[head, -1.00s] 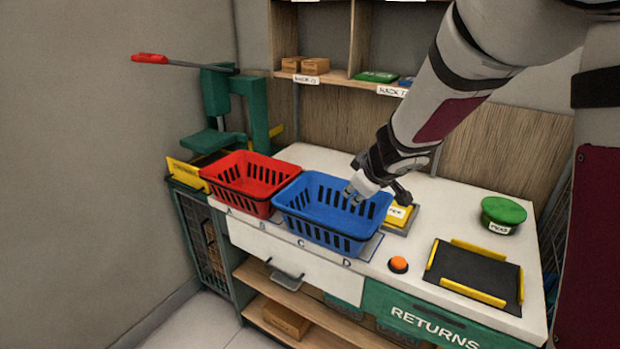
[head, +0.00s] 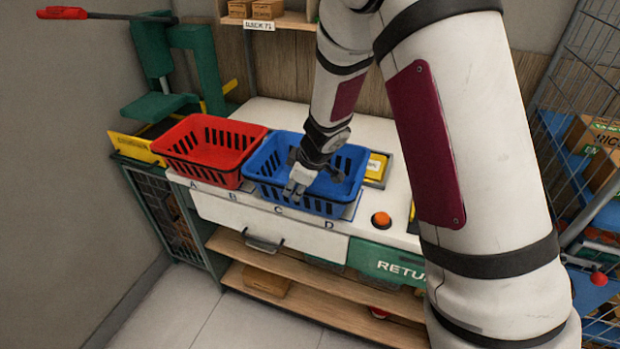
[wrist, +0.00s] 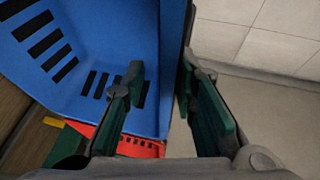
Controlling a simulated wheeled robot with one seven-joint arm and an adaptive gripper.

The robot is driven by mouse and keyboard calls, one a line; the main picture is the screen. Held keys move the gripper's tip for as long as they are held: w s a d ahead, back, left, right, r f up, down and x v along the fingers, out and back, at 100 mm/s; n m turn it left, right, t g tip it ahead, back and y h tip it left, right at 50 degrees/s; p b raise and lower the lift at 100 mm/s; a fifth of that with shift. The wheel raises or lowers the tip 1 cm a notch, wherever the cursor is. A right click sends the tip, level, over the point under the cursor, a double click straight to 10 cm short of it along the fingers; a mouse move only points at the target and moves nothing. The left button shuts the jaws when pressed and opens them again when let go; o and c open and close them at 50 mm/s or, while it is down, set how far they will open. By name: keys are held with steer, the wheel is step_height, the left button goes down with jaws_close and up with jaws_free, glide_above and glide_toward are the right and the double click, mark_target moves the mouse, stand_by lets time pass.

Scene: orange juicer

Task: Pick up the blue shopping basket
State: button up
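The blue shopping basket (head: 262,190) stands upright on the white counter, beside the red one. In the wrist view its blue wall (wrist: 166,45) runs between my two fingers. My gripper (head: 293,187) is at the basket's front rim, and it also shows in the wrist view (wrist: 160,78). Its fingers are apart, one on the inner side of the wall and one on the outer side. A gap shows between the fingers and the wall, so it is not clamped on it.
A red basket (head: 205,148) stands close on the left. A green press (head: 180,70) with a red-tipped lever is behind it. The floor in front is clear.

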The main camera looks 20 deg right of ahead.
mark_target(291, 195)
steer(key=shift+x, duration=3)
jaws_close()
